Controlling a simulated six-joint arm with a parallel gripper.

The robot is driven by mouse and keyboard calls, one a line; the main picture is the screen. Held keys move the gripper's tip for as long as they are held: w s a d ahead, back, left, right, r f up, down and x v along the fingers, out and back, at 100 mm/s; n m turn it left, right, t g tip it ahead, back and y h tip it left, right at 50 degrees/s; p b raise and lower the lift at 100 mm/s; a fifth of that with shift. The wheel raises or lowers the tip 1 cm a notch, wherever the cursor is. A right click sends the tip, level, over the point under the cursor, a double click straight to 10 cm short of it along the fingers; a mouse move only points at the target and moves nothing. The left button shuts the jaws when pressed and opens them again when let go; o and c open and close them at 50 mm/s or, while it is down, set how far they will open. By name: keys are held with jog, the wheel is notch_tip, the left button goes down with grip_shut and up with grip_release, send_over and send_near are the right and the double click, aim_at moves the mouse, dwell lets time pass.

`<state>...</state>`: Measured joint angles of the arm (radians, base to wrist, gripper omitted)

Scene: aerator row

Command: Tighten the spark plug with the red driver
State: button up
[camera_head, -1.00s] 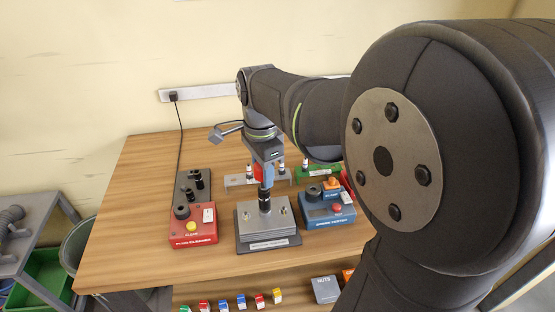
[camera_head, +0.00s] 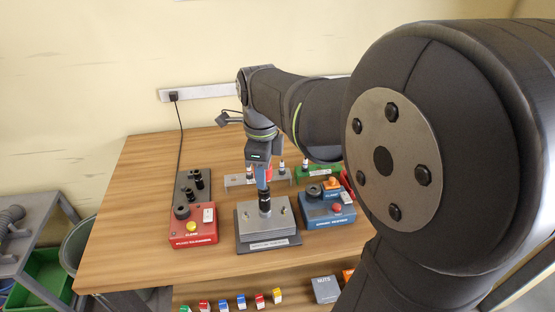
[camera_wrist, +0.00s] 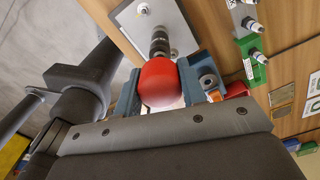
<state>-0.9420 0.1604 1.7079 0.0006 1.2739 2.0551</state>
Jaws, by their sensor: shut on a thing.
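My gripper (camera_head: 262,177) points down over the grey metal block (camera_head: 252,220) in the middle of the table. In the wrist view, my gripper (camera_wrist: 165,88) is shut on the red handle of the red driver (camera_wrist: 158,82). The driver's dark shaft (camera_wrist: 159,44) points at the block's plate. In the head view its dark lower end (camera_head: 265,203) stands upright on the block; the jaws hide most of the handle. The spark plug under the driver's end is hidden. Small plug-like fittings show on the block beside it.
Behind are a grey rack (camera_head: 240,181) with upright plugs and a green holder (camera_head: 312,172). The table's left part is clear.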

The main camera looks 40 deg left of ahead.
jog(key=m, duration=0.7)
jog(key=shift+m, duration=0.3)
jog(key=o, duration=1.4)
jog(key=shift+c, duration=0.2)
